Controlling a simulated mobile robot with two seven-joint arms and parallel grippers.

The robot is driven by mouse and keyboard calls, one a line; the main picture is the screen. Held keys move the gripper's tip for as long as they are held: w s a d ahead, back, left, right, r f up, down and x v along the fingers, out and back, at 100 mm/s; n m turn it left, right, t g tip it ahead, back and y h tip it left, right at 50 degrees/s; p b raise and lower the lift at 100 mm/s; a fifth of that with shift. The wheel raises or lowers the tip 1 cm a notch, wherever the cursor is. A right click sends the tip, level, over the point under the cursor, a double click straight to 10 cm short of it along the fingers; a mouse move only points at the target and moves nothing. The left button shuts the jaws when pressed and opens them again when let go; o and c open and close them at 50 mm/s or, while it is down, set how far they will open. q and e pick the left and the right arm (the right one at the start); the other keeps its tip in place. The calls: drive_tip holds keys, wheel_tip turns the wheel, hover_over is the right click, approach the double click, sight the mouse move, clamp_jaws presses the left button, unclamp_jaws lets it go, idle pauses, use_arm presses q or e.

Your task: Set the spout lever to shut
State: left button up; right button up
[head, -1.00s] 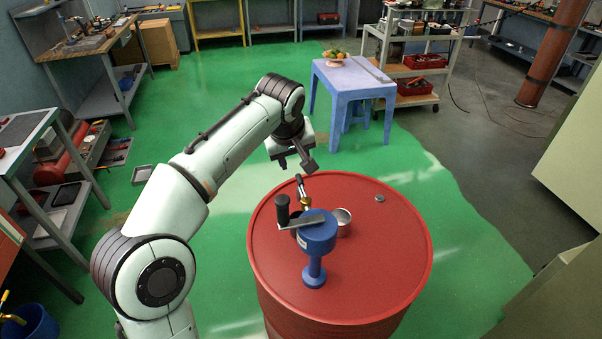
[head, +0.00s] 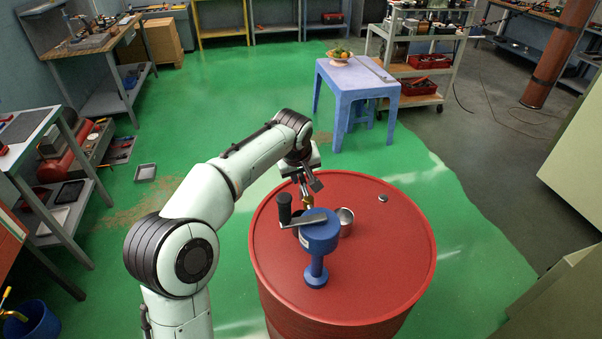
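A blue hand pump (head: 320,238) with a metal crank and black knob stands on a red drum (head: 385,265). Behind the crank is a small brass spout fitting (head: 306,202) with a thin lever (head: 302,188) rising from it. My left gripper (head: 308,184) is over the drum's far edge, right at the lever, with its fingers pointing down and apart. The lever's top is partly hidden by the fingers, and I cannot tell whether they touch it. My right gripper is not in view.
A metal cup (head: 346,221) stands beside the pump, and a small cap (head: 383,198) lies on the drum top. A blue table (head: 362,85) with a fruit bowl stands behind. A pale cabinet (head: 575,160) is at the right. Green floor around the drum is clear.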

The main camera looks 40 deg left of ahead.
use_arm(q)
clamp_jaws()
